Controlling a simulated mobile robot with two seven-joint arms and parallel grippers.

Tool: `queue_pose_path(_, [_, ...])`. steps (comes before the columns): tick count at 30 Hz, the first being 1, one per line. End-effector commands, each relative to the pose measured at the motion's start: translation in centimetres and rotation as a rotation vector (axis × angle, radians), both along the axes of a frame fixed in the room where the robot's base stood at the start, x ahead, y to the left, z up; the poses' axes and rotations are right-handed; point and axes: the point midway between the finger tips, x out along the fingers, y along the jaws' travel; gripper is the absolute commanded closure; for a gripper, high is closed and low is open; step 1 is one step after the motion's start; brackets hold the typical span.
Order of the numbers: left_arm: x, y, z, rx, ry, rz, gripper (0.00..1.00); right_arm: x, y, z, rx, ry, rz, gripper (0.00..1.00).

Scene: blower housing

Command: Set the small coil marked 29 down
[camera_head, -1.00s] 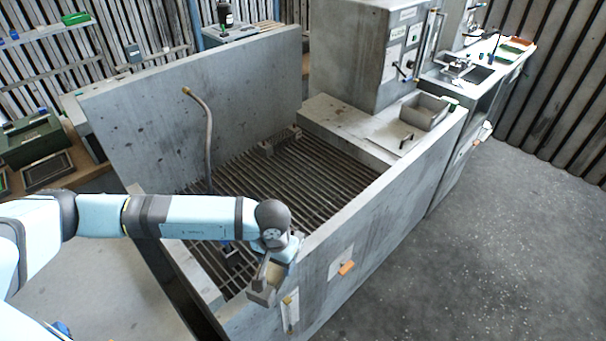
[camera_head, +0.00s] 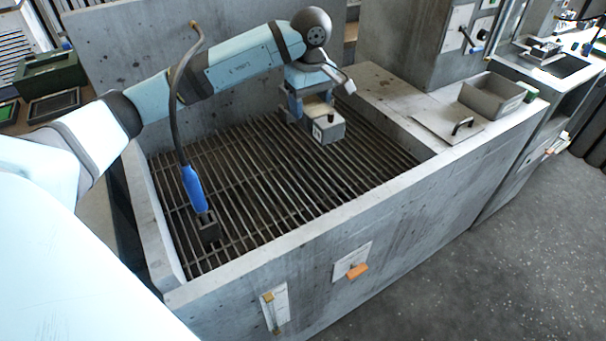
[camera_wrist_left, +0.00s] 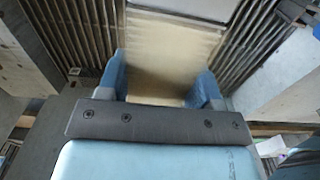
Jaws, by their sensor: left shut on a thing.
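My left gripper (camera_head: 309,98) is over the back part of the slatted grate in the concrete basin. Its blue fingers are shut on the small coil (camera_head: 328,132), a grey block with a tan top and a pale mark on its side. I cannot read the mark. In the left wrist view, the coil (camera_wrist_left: 168,58) is a blurred tan block between the two blue fingers. The coil looks close above the grate (camera_head: 262,190), but I cannot tell whether it touches.
A hose with a blue handle (camera_head: 194,188) hangs at the grate's left front. Concrete walls (camera_head: 420,215) surround the grate. A grey open bin (camera_head: 491,96) and a plate with a black handle (camera_head: 447,122) lie on the right ledge. Much of the grate is clear.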

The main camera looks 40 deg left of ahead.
Motion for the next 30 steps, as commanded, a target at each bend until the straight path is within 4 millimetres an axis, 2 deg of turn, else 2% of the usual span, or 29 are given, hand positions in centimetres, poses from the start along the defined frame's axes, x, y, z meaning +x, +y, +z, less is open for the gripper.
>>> queue_pose_path(2, [0.1, 0.3, -0.2, 0.000, 0.000, 0.026, 0.78, 0.1, 0.1, -0.2, 0.006, -0.004, -0.003, 0.57])
queue_pose_path(5, [0.1, 0.4, -1.6, 0.000, 0.005, 0.035, 0.78, 0.3, 0.1, 0.1, 0.008, -0.009, -0.005, 0.57])
queue_pose_path(18, [0.1, 0.3, -12.6, -0.001, 0.003, 0.032, 0.78, 0.5, -0.4, 0.0, -0.004, -0.013, -0.006, 0.57])
queue_pose_path(21, [0.1, 0.3, -14.2, -0.001, 0.001, 0.031, 0.78, 0.5, -0.5, -0.1, -0.008, -0.012, -0.003, 0.57])
queue_pose_path(30, [0.1, 0.3, -16.6, -0.001, 0.001, 0.031, 0.78, 0.5, -0.6, -0.2, -0.010, -0.012, -0.001, 0.57])
